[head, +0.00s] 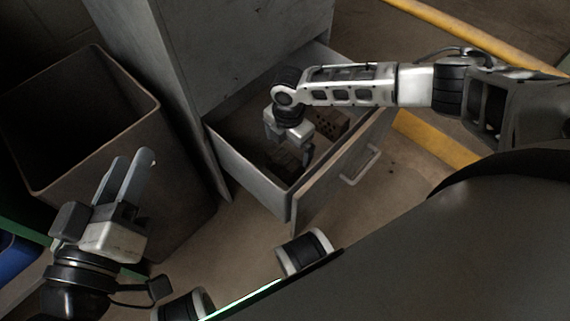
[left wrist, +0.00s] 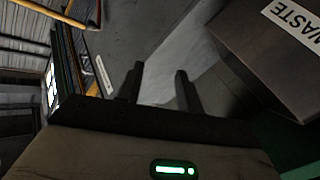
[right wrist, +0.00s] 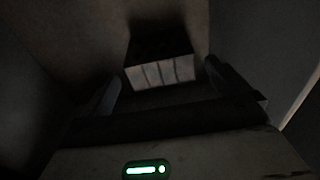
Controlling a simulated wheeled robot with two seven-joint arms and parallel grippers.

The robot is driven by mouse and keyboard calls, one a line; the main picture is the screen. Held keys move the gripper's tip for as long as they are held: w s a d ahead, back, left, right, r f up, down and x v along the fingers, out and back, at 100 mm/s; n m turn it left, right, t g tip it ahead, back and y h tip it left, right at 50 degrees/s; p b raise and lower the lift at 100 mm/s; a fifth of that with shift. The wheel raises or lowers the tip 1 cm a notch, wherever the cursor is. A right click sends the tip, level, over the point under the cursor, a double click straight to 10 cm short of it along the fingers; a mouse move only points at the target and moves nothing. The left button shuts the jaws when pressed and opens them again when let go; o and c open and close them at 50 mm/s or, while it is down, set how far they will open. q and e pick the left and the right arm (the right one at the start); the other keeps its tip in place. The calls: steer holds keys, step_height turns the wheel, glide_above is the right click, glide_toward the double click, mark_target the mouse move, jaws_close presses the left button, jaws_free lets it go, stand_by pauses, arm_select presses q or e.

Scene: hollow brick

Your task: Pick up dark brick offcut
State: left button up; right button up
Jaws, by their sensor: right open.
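A dark brick offcut (head: 283,160) lies in the open drawer, partly hidden by my right gripper (head: 291,150). In the right wrist view, a dark block with a paler grooved face (right wrist: 160,72) sits ahead, between the lines of the two fingers; it looks like the same offcut. My right gripper (right wrist: 163,82) is open, pointing down into the drawer with its fingers apart; I cannot tell whether they touch the block. My left gripper (head: 130,162) is open and empty beside the bin; its separated fingers also show in the left wrist view (left wrist: 160,75).
A reddish brick with holes (head: 331,122) lies in the drawer, right of my right gripper. The drawer's front panel (head: 335,178) and side walls (head: 246,162) enclose the space. A large dark bin (head: 150,175) stands left; a WASTE label (left wrist: 298,22) shows in the left wrist view.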

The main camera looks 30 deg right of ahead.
mark_target(285, 155)
steer(key=f+b, duration=0.1)
steer(key=f, duration=0.1)
steer(key=a+f+b, duration=0.1)
steer(key=f+b, duration=0.1)
steer(key=shift+f, duration=0.45)
steer(key=c, duration=1)
arm_select(q)
step_height(285, 155, up, 6)
steer(key=w+m+t+h, duration=0.2)
steer(key=m+t, duration=0.1)
steer(key=m, duration=0.1)
steer(key=shift+a+f+t, duration=0.15)
steer(key=shift+a+t, duration=0.25)
steer(key=shift+a, duration=0.05)
steer(key=shift+w, duration=0.1)
arm_select(e)
steer(key=shift+r, duration=0.15)
